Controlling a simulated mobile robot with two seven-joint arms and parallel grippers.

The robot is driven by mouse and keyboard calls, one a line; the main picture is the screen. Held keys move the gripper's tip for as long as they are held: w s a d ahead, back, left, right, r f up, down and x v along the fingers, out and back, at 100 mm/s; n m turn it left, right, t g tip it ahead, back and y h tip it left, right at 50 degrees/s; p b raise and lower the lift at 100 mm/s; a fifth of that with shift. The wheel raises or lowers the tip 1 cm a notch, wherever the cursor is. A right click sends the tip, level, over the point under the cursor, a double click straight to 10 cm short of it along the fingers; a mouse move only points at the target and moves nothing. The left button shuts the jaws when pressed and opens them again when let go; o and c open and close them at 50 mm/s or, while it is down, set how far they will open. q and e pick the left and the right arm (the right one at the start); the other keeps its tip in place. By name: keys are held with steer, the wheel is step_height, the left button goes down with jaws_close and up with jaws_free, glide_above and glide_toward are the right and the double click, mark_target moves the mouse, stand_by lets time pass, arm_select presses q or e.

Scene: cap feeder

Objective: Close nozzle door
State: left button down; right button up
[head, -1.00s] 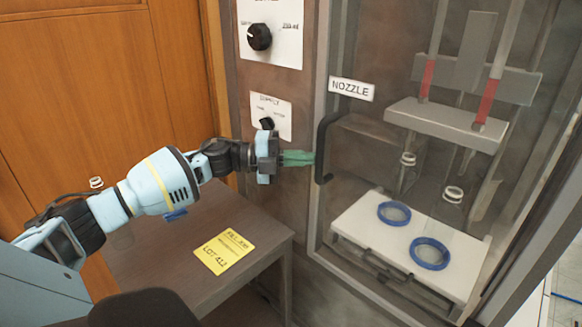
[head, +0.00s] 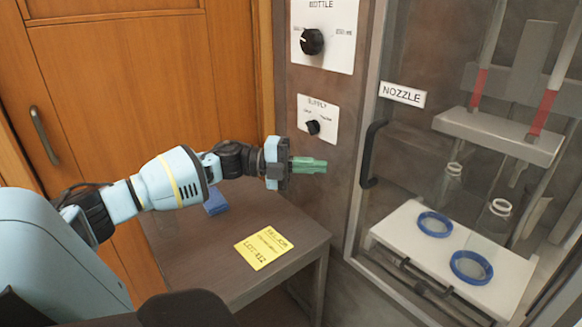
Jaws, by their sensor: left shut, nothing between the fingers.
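The nozzle door (head: 415,125) is a clear panel in a grey frame, marked by a white NOZZLE label (head: 402,94). It appears to sit flush in the machine front. Its black handle (head: 371,153) stands upright at the panel's left edge. My left gripper (head: 322,165) has green fingers, shut and empty, pointing right toward the handle with a gap between them. Behind the panel are clear bottles (head: 453,183) and blue rings (head: 435,224) on a white tray (head: 400,232). My right gripper is not in view.
A dark table (head: 300,262) with a yellow note (head: 263,248) and a blue block (head: 216,202) stands below my left arm. A BOTTLE dial (head: 312,41) and a SUPPLY knob (head: 313,127) are on the machine's front. A wooden door (head: 130,90) is at left.

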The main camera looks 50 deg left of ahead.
arm_select(q)
steer(key=v, duration=0.5)
steer(key=shift+s+d+r, duration=0.1)
steer(key=shift+s+d, duration=0.1)
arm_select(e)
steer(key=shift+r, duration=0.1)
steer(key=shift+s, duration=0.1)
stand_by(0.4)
